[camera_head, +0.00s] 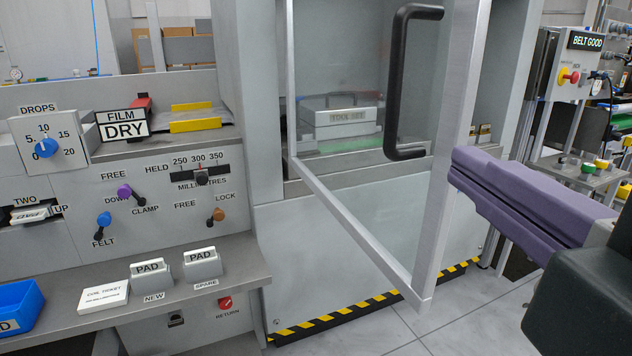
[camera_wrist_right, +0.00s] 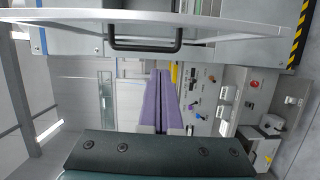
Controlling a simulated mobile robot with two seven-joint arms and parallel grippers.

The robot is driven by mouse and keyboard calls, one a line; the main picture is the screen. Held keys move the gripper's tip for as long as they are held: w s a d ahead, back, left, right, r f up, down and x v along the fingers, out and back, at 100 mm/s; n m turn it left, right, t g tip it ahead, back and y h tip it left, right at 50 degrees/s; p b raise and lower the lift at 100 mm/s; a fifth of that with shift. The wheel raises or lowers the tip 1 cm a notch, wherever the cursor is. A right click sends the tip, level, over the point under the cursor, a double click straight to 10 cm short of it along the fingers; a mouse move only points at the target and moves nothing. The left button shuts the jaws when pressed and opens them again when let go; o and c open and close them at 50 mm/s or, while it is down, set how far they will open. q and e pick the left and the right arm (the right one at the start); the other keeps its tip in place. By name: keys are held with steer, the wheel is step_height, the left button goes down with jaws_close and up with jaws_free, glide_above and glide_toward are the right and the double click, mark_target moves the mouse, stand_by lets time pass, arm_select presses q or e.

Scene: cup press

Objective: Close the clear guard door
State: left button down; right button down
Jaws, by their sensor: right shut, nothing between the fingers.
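The clear guard door (camera_head: 345,205) stands open in the head view, its metal frame swung out from the press. Its black handle (camera_head: 397,85) is upright near the free edge. In the wrist view the door (camera_wrist_right: 225,22) crosses the top, with the handle (camera_wrist_right: 145,46) below its edge. My right gripper (camera_head: 456,168) has purple fingers, shut and empty, beside the free-edge post on its right. In the wrist view the shut fingers (camera_wrist_right: 160,74) point toward the door; I cannot tell whether they touch it. My left gripper is not in view.
The press opening behind the door holds a light tool set box (camera_head: 340,118). A control panel (camera_head: 150,200) with knobs and levers is left of the door, above a shelf with two pads (camera_head: 203,265). A belt sign post (camera_head: 570,65) stands at the right. Floor (camera_head: 450,325) is clear below the door.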

mark_target(446, 131)
steer(key=w, duration=0.3)
steer(key=w+p, duration=0.1)
steer(key=w, duration=0.2)
steer(key=w+a, duration=0.1)
steer(key=w, duration=0.2)
steer(key=shift+w, duration=0.3)
steer(key=d, duration=0.1)
steer(key=w+d+p, duration=0.1)
steer(key=d, duration=0.1)
steer(key=shift+w+f, duration=0.1)
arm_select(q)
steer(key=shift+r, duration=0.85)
arm_select(e)
steer(key=shift+w+d, duration=0.1)
steer(key=shift+d, duration=0.3)
steer(key=shift+d, duration=0.1)
